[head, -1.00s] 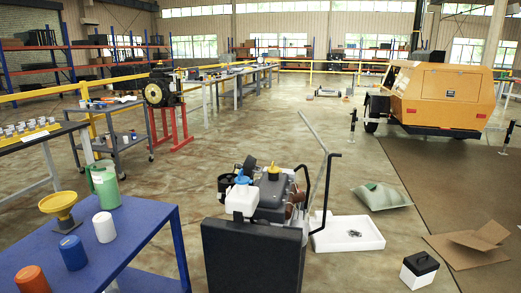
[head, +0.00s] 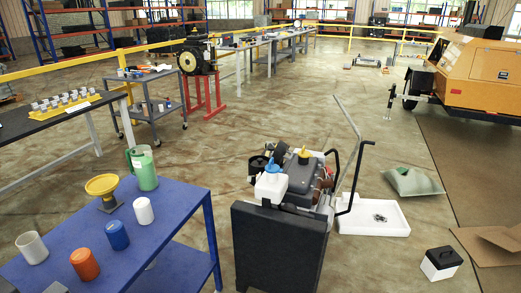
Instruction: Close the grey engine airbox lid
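The dark grey engine (head: 300,180) stands in the middle of the head view, behind a black upright panel (head: 278,248). A white tank (head: 271,187) with a blue cap and a yellow cap (head: 304,154) sit on or beside it. A round black part (head: 258,165) is at its left. A thin grey piece (head: 347,115) rises at a slant behind the engine's right side; I cannot tell whether it is the airbox lid seen edge-on. The airbox itself is not clearly made out. Neither of my grippers is in view.
A blue table (head: 178,218) at the lower left holds a green jug, a yellow funnel and several canisters. A black bent handle (head: 356,178) stands right of the engine. A white tray (head: 386,222), green sack (head: 413,182) and black-lidded box (head: 440,263) lie on the floor.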

